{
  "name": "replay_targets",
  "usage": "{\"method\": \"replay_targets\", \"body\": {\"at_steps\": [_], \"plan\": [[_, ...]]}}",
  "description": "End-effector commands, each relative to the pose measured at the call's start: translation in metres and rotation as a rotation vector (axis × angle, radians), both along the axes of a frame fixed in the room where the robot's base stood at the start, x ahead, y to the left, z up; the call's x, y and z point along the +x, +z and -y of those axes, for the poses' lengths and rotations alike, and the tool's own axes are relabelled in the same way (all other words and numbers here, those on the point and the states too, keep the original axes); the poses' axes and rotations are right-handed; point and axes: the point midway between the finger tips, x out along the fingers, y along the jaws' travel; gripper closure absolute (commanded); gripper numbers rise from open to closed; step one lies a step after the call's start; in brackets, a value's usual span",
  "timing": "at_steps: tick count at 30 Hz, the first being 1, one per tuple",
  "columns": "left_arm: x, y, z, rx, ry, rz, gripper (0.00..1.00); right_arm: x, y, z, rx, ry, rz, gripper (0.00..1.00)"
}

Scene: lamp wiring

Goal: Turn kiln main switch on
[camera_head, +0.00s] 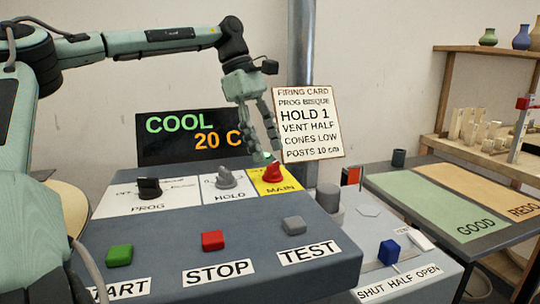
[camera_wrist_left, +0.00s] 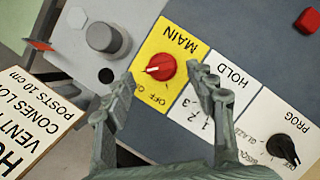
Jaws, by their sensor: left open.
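The red main knob (camera_head: 273,173) sits on the yellow MAIN panel (camera_head: 290,185) at the right of the sloped console. In the left wrist view the same red knob (camera_wrist_left: 160,68) has a white mark on its left side; the OFF/ON lettering there is too small to tell which one it points at. My left gripper (camera_head: 264,155) is open and empty, just above the knob. In the left wrist view its fingers (camera_wrist_left: 163,78) lie on either side of the knob, seemingly without touching it. My right gripper is in neither view.
The grey HOLD knob (camera_head: 226,178) and black PROG knob (camera_head: 149,188) stand left of the main knob. Green, red and grey buttons line the console front. A display (camera_head: 190,137) reads COOL 20 C. A firing card (camera_head: 309,123) stands behind; a grey cylinder (camera_head: 328,196) is to the right.

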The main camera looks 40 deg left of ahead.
Motion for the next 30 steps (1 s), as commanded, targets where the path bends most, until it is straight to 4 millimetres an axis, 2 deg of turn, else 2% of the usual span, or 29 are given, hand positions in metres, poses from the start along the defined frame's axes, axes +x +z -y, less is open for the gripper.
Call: {"method": "replay_targets", "body": {"at_steps": [1,6,12,18,30], "plan": [[0.0,0.012,-0.004,0.001,0.002,0.004,0.44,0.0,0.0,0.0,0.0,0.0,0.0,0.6],[-0.004,0.046,-0.018,0.001,0.003,0.004,0.44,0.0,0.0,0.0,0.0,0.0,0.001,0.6],[-0.008,0.074,-0.029,0.001,0.001,0.002,0.44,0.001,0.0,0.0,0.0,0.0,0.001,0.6],[-0.01,0.083,-0.033,0.0,-0.001,0.001,0.44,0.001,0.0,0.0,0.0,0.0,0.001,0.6],[-0.01,0.083,-0.033,0.0,-0.001,0.001,0.44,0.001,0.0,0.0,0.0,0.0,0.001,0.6]]}}
